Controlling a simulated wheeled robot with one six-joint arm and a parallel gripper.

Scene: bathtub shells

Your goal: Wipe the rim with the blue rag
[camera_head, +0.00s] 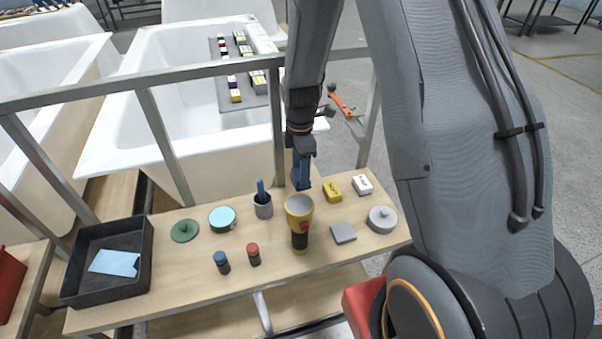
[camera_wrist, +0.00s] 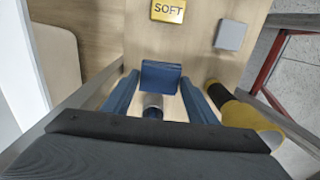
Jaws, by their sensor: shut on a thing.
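My gripper (camera_head: 301,158) is shut on a dark blue block (camera_head: 301,181), held upright above the back of the wooden bench. In the wrist view the block (camera_wrist: 160,75) sits between the two blue fingers of my gripper (camera_wrist: 161,90). A flat light blue cloth (camera_head: 110,263), which looks like the blue rag, lies in a black tray (camera_head: 146,262) at the left end of the bench. The white tub (camera_head: 185,112) stands behind the bench, and its near rim (camera_head: 200,150) is partly crossed by grey rails.
A grey rail (camera_head: 190,72) runs between bench and tub.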

